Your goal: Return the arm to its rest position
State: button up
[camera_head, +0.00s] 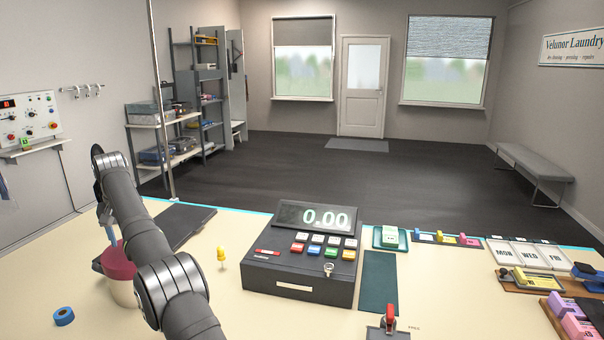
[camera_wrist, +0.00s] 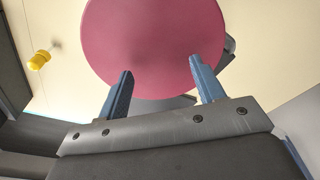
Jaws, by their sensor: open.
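My arm rises at the left of the counter in the head view. My gripper (camera_head: 111,236) hangs over a pot with a dark red top (camera_head: 118,262) and a cream body, partly hidden behind my arm. In the wrist view my gripper (camera_wrist: 160,66) has its two blue fingers apart, with nothing held between them. The round red top (camera_wrist: 152,30) fills the view ahead of the fingertips. Whether the fingers touch it cannot be told.
A cash register (camera_head: 302,258) reading 0.00 stands mid-counter. A yellow peg-like piece (camera_head: 222,257) stands left of it, and a blue tape roll (camera_head: 64,316) lies at front left. A dark flat panel (camera_head: 182,226) lies behind my arm. Day cards (camera_head: 528,254) and stamps crowd the right.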

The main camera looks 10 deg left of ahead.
jog(key=w+d+m, duration=0.2)
jog(key=w+d, duration=0.5)
jog(key=d, duration=0.4)
jog(key=w+d+m, duration=0.2)
jog(key=w+d, duration=0.6)
jog(key=d, duration=0.3)
jog(key=w+d+m, duration=0.2)
jog(key=w+d, duration=0.5)
jog(key=d, duration=0.4)
jog(key=shift+w+r+h, duration=0.25)
jog(key=shift+r+h, duration=0.05)
jog(key=shift+h, duration=0.1)
jog(key=w+d+m, duration=0.1)
jog(key=d, duration=0.3)
jog(key=d+m, duration=0.1)
jog(key=d, duration=0.4)
jog(key=w+d, duration=0.1)
jog(key=d, duration=0.3)
jog(key=shift+w+d+m, duration=0.35)
jog(key=shift+m, duration=0.05)
jog(key=shift+w+d, duration=0.1)
jog(key=shift+d, duration=0.7)
